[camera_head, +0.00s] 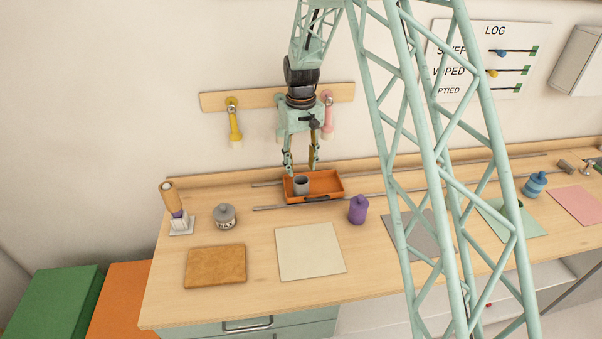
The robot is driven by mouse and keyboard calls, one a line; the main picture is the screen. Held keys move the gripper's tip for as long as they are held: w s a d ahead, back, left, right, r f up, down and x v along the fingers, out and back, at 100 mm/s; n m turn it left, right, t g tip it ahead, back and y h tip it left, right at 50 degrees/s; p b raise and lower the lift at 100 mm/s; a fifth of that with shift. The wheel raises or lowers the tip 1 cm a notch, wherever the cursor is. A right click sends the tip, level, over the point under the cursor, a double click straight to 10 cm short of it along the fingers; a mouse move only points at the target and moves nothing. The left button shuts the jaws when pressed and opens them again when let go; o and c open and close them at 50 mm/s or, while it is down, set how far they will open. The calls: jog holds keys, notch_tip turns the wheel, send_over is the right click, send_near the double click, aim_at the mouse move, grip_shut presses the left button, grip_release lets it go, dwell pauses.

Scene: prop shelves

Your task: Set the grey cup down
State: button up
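The grey cup (301,186) stands upright in the left part of an orange tray (330,183) at the back of the wooden counter. My gripper (300,171) points straight down over the tray. Its two fingers are spread wider than the cup, with the tips near the height of the cup's rim, one to each side. The fingers look apart from the cup, and nothing shows between them. The exact depth between fingertips and cup is hard to tell.
A purple bottle (358,209) stands right of the tray, and a grey-lidded jar (225,217) left of it. A cream mat (310,252) lies bare in front. A brown board (216,267) lies at left. My green lattice structure hides part of a grey mat (408,232).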

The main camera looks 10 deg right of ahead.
jog(key=shift+r, duration=0.7)
dwell(0.4)
